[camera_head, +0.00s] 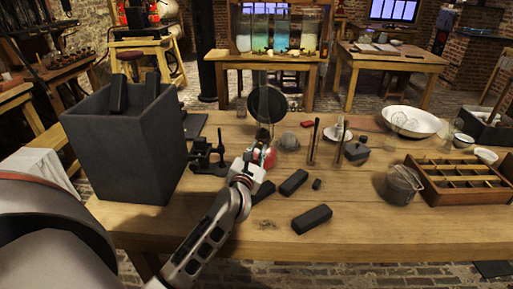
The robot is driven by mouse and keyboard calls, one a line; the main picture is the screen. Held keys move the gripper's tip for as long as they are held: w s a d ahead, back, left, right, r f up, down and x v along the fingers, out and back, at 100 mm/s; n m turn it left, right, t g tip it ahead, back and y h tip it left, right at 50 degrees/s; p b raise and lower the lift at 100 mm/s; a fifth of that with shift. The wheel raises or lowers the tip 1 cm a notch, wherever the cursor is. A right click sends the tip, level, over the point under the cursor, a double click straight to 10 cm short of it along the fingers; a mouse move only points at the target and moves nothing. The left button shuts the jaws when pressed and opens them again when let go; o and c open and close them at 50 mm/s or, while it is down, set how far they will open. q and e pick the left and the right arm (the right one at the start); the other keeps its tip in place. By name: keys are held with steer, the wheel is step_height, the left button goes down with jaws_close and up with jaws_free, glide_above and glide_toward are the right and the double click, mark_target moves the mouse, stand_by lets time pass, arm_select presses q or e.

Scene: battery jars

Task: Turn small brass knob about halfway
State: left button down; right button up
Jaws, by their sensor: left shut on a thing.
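My left gripper (256,162) reaches in from the lower left over the middle of the wooden table (370,230). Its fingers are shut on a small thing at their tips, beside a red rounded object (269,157). The fingers hide most of what they hold; it appears to be the small brass knob, but I cannot make out its shape or how far it is turned. A round dark disc (267,104) on a stand rises just behind the gripper. My right gripper is not in view.
A tall dark crate (130,148) stands at left, beside a small black device (207,157). Thin upright rods (313,142), a wire-mesh cup (402,186) and a compartment tray (462,199) stand to the right. The front right table is clear.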

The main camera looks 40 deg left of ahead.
arm_select(q)
steer(key=m+p, duration=0.1)
steer(key=m, duration=0.1)
steer(key=m+p, duration=0.1)
steer(key=p, duration=0.1)
steer(key=shift+r+m, duration=0.35)
steer(key=shift+m, duration=0.05)
steer(key=m+p, duration=0.5)
steer(key=p, duration=0.1)
steer(key=shift+f, duration=0.15)
steer(key=shift+m+p, duration=0.5)
steer(key=shift+f+m+p, duration=0.1)
steer(key=shift+m+p, duration=0.5)
steer(key=shift+m, duration=0.6)
steer(key=shift+f, duration=0.1)
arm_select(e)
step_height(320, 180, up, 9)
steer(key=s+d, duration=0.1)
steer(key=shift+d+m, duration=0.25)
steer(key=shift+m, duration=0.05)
arm_select(q)
steer(key=shift+m, duration=0.3)
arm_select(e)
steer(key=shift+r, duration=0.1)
